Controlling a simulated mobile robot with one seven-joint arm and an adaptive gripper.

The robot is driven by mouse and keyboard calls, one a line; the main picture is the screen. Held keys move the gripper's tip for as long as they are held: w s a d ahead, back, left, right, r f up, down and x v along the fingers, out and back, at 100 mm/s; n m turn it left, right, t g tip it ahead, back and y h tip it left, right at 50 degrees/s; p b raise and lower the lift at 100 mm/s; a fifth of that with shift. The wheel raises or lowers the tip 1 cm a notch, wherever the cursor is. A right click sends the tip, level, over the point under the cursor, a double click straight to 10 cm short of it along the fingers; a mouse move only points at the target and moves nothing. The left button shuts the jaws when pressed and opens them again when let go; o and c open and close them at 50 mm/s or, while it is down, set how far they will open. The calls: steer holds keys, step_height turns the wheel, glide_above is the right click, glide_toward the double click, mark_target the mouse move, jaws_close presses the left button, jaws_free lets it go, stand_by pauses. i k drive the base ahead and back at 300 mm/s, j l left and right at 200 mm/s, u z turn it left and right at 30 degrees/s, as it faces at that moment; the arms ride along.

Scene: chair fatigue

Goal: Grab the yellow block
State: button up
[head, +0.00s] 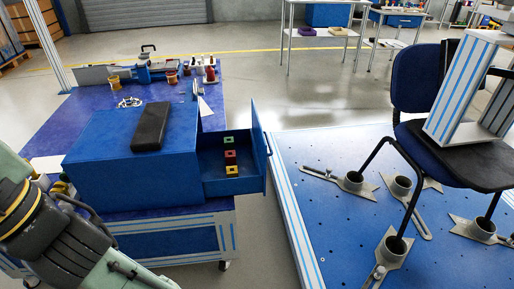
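The yellow block (232,170) lies in the open blue drawer (218,188), nearest the front of a short row. A dark red block (231,158) lies just behind it, and a green block (229,141) behind that. Each block seems to have a dark mark or hole in its face. The drawer sticks out from the right side of a blue cabinet (130,165) on the workbench. My arm fills the lower left corner. I cannot make out my gripper in this view.
A black slab-like object (151,126) lies on top of the cabinet. The drawer front (262,150) stands up at the right of the blocks. The workbench (80,108) holds tools and small items behind. A chair (420,82) stands on a blue platform (330,225) at right.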

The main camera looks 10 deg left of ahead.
mark_target(232, 171)
steer(key=k+l+u, duration=0.15)
steer(key=k, duration=0.3)
steer(key=k+l+u, duration=0.15)
steer(key=k, duration=0.25)
steer(key=k+l+u, duration=0.15)
steer(key=l, duration=0.15)
steer(key=k+l+u, duration=0.1)
steer(key=l, duration=0.25)
steer(key=k+l+u, duration=0.15)
steer(key=l+u, duration=0.3)
steer(key=l, duration=1.3)
steer(key=k+j+z, duration=0.15)
steer(key=j, duration=1)
steer(key=i+j+z, duration=0.1)
steer(key=j, duration=0.3)
steer(key=i+j, duration=0.1)
steer(key=j, duration=0.3)
steer(key=i+j+z, duration=0.15)
steer(key=j, duration=0.25)
steer(key=i+j+z, duration=0.1)
steer(key=i+j, duration=0.15)
steer(key=i+j+z, duration=0.15)
steer(key=j, duration=0.3)
steer(key=i+j+z, duration=0.1)
steer(key=i+j, duration=0.15)
steer(key=i+j+z, duration=0.1)
steer(key=i, duration=0.4)
steer(key=i+j+z, duration=0.15)
steer(key=i, duration=0.35)
